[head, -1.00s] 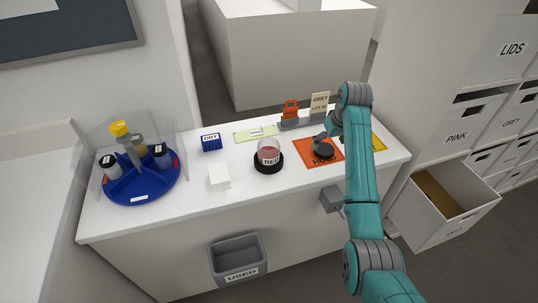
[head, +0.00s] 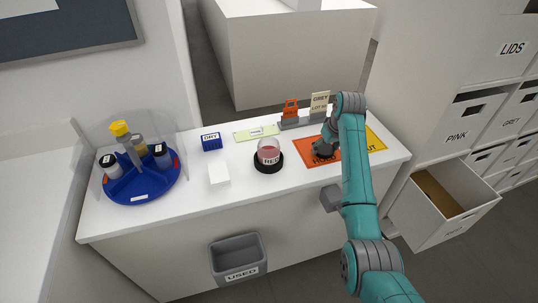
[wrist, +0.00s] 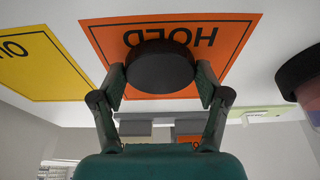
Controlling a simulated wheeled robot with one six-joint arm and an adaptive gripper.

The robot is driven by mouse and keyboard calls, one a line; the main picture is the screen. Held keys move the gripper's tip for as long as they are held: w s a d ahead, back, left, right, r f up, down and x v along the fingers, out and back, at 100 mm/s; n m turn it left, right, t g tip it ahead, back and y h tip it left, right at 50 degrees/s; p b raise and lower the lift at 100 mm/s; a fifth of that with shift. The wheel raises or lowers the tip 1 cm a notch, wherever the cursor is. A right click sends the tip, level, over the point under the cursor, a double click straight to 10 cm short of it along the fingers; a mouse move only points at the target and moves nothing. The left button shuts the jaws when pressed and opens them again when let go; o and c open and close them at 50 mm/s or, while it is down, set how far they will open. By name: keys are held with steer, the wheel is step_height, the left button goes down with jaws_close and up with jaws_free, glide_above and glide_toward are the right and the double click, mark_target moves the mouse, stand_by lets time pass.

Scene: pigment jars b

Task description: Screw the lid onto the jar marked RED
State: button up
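The jar marked RED (head: 269,158) stands upright in a black round holder (head: 268,168) near the middle of the counter. It is clear, with red contents and no lid on top. A dark round lid (wrist: 160,66) is over the orange HOLD mat (wrist: 105,38) in the wrist view. My gripper (wrist: 161,72) is down at the lid, with one finger on each side of it. The fingers are spread and look very close to its rim; contact is hard to make out. In the head view my gripper (head: 324,149) mostly hides the lid.
A yellow mat (head: 376,141) lies right of the orange one. Behind are a grey rack (head: 290,125) with cards and a green label strip (head: 250,134). Left are a blue DRY block (head: 211,142), a white block (head: 219,174) and a blue carousel (head: 140,188) with jars.

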mark_target(325, 149)
steer(key=o, duration=0.4)
steer(key=shift+c, duration=0.2)
steer(key=c, duration=0.4)
steer(key=shift+r, duration=2.5)
